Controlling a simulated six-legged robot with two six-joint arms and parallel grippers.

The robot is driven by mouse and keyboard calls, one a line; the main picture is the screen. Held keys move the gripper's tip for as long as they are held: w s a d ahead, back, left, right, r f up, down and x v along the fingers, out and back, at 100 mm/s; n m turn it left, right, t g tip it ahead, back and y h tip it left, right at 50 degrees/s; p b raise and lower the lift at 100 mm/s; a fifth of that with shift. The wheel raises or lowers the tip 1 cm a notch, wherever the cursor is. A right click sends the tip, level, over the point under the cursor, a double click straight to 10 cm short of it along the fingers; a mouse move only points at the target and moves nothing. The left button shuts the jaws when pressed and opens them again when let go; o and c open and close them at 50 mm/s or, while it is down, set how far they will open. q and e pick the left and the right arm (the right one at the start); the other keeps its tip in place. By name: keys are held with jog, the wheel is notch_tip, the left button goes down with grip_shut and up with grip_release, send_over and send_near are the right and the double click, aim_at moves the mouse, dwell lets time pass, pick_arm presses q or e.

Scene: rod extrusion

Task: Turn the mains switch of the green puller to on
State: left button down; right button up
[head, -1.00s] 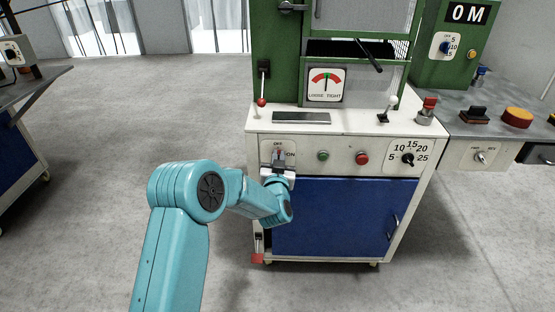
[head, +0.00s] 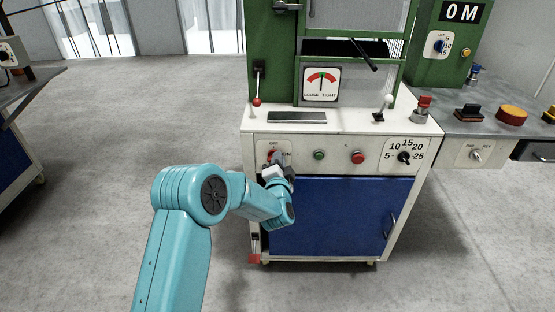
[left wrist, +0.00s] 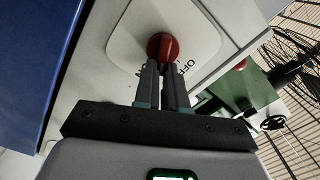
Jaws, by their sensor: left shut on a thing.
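The green puller (head: 270,40) has a white front panel with the mains switch (head: 272,156) at its left end. The switch is a red knob on a light plate marked OFF and ON, and it also shows in the left wrist view (left wrist: 163,45). My left gripper (head: 276,163) is at the switch, with its fingers (left wrist: 163,75) shut on the red knob. The fingers and wrist partly cover the knob and plate, so I cannot tell which mark it points to. My right gripper is not in view.
Right of the switch are a green button (head: 319,155), a red button (head: 358,157) and a numbered dial (head: 404,157). A red-tipped lever (head: 257,90) rises above. A blue door (head: 330,215) is below. Open floor (head: 110,130) lies to the left.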

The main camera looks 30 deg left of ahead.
pick_arm(q)
jog(key=m, duration=0.2)
jog(key=f+m, duration=0.1)
jog(key=m, duration=0.2)
jog(key=shift+w+d+m+p, duration=0.1)
jog(key=shift+m+p, duration=0.2)
jog(key=shift+p, duration=0.05)
dwell(0.5)
jog(key=c, duration=1.2)
grip_release()
jog(key=p+v, duration=0.1)
jog(key=v, duration=1.5)
jog(key=shift+s, duration=0.25)
